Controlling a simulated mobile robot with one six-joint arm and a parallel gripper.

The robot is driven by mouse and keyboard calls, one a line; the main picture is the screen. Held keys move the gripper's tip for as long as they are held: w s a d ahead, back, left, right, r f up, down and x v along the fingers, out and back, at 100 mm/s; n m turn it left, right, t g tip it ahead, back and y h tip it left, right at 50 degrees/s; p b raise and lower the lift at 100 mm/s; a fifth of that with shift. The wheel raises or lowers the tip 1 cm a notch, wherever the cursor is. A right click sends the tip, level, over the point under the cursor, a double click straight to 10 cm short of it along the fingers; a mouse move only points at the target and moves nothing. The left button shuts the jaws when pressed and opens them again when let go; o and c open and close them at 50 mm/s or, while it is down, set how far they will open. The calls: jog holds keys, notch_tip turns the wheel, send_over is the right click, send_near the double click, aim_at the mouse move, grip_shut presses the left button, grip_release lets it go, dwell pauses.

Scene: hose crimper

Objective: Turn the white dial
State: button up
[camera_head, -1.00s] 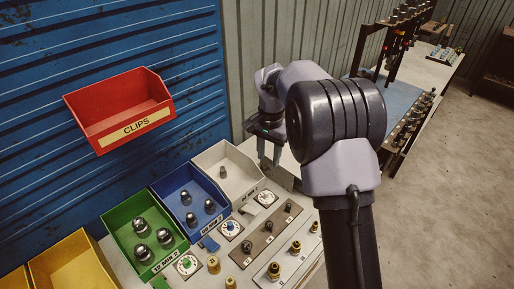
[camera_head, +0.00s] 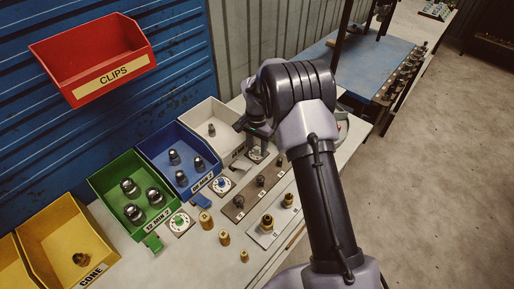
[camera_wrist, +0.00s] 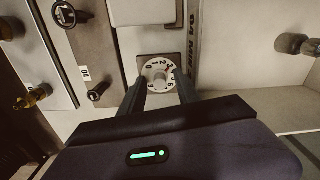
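The white dial (camera_wrist: 158,72) is a round numbered disc on a square grey plate with a small pale knob at its middle. It lies in front of the white bin, and in the head view the dial (camera_head: 257,155) is partly covered by my gripper. My gripper (camera_wrist: 160,78) shows two dark fingers in the wrist view, spread apart, one on each side of the knob. Gaps seem to show between the fingers and the knob; contact cannot be made out. In the head view my gripper (camera_head: 252,141) is low over the dial.
The white bin (camera_head: 229,118), blue bin (camera_head: 150,147) and green bin (camera_head: 97,190) stand in a row behind the dials. A blue dial (camera_head: 222,184) and a green dial (camera_head: 180,222) lie to the left. Plates with fittings (camera_head: 267,222) stand in front.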

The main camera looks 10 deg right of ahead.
grip_shut()
jog(key=shift+n, duration=0.3)
jog(key=n+p, duration=0.1)
jog(key=n, duration=0.4)
jog(key=shift+r+p, duration=0.1)
jog(key=shift+p, duration=0.3)
jog(key=shift+n+p, duration=0.65)
jog(key=shift+n, duration=2.45)
grip_release()
